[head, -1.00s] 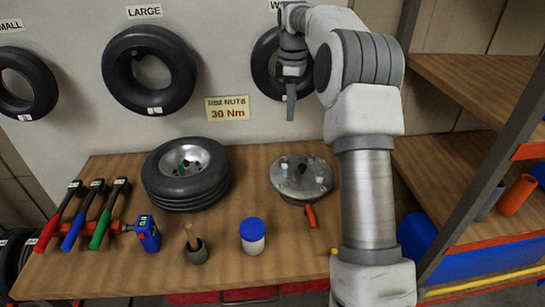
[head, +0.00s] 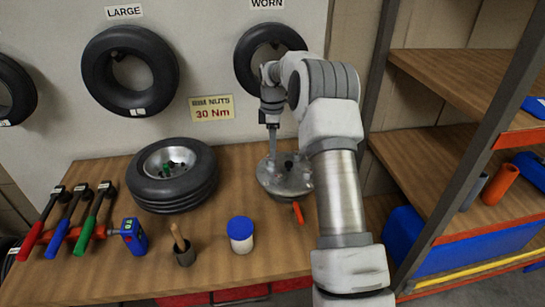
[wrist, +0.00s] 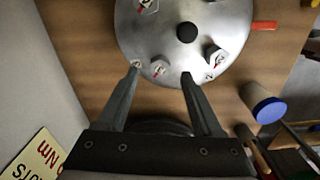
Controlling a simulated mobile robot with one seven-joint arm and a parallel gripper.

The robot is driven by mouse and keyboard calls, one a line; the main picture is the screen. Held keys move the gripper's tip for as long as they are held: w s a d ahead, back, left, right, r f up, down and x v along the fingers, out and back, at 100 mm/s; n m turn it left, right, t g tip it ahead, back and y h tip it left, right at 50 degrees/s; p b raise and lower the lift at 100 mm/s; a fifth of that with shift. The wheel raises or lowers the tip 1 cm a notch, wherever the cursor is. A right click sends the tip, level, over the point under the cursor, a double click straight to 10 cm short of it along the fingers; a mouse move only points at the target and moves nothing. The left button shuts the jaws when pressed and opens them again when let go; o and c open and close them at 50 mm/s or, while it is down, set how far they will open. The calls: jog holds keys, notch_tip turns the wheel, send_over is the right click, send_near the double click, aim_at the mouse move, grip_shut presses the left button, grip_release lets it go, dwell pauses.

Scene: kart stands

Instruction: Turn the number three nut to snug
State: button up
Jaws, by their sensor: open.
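A round silver rim plate (head: 268,184) lies on the bench, and it fills the top of the wrist view (wrist: 180,20). It has a black centre knob (wrist: 187,32) and several nuts with small white tags marked in red. The numerals are too small to read surely. I cannot tell whether the fingers touch anything.
An orange handle (head: 298,212) sticks out from the plate's front. A blue-lidded jar (head: 241,236), a brush pot (head: 184,252), a tyre (head: 173,196) and several colour-handled wrenches (head: 65,222) stand to the left. A wall sign (head: 211,108) reads "RIM NUTS 30 Nm". Shelves rise at right.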

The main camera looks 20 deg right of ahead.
aim_at(271, 161)
jog(key=shift+f, duration=2.35)
grip_shut()
